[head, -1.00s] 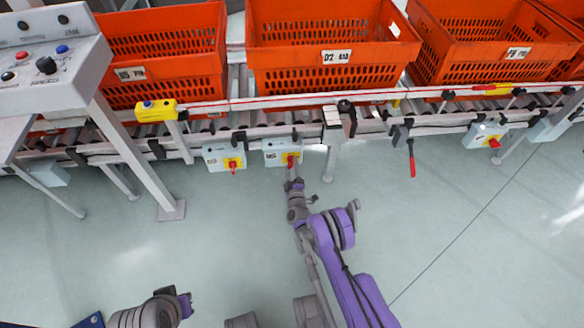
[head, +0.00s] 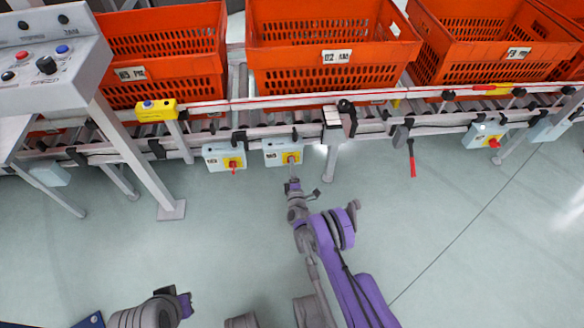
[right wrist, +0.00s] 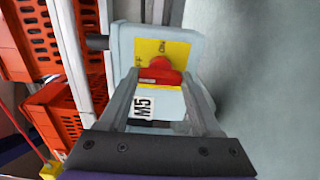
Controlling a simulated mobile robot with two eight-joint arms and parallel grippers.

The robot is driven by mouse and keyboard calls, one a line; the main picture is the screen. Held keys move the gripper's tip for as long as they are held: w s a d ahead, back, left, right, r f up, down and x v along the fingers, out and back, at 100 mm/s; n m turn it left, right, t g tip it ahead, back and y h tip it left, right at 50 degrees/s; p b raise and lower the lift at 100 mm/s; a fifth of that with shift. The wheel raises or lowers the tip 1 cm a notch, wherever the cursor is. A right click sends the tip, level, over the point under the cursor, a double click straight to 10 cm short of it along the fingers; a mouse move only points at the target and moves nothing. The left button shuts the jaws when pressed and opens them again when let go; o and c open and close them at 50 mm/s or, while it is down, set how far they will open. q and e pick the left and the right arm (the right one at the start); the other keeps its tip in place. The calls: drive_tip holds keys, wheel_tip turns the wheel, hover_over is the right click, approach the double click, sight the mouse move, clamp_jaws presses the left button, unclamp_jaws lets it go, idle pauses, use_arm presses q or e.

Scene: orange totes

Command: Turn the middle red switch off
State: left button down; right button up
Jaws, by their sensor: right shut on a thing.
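The middle red switch (right wrist: 160,72) is a red knob on a yellow plate, on a pale box (head: 275,158) fixed below the conveyor rail. In the right wrist view the plate has an ON mark and the box an M5 label. My right gripper (head: 292,172) reaches the front of this box from below. In the right wrist view its two fingers (right wrist: 160,80) are closed on the two sides of the knob. In the head view the gripper hides much of the knob. Part of my left arm shows at the bottom left, without visible fingers.
A similar box with a red switch (head: 233,165) is close on the left, and another (head: 494,143) is farther right. A red-handled lever (head: 412,165) hangs between. Orange totes (head: 335,75) stand on the conveyor above. A support leg (head: 331,160) is just right; the floor below is clear.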

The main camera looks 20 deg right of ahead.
idle(0.3)
drive_tip(key=o, duration=1.4)
drive_tip(key=s, duration=0.3)
drive_tip(key=s+a+p, duration=0.1)
drive_tip(key=s, duration=0.3)
drive_tip(key=s+a+p, duration=0.1)
drive_tip(key=s, duration=0.2)
drive_tip(key=shift+s, duration=0.35)
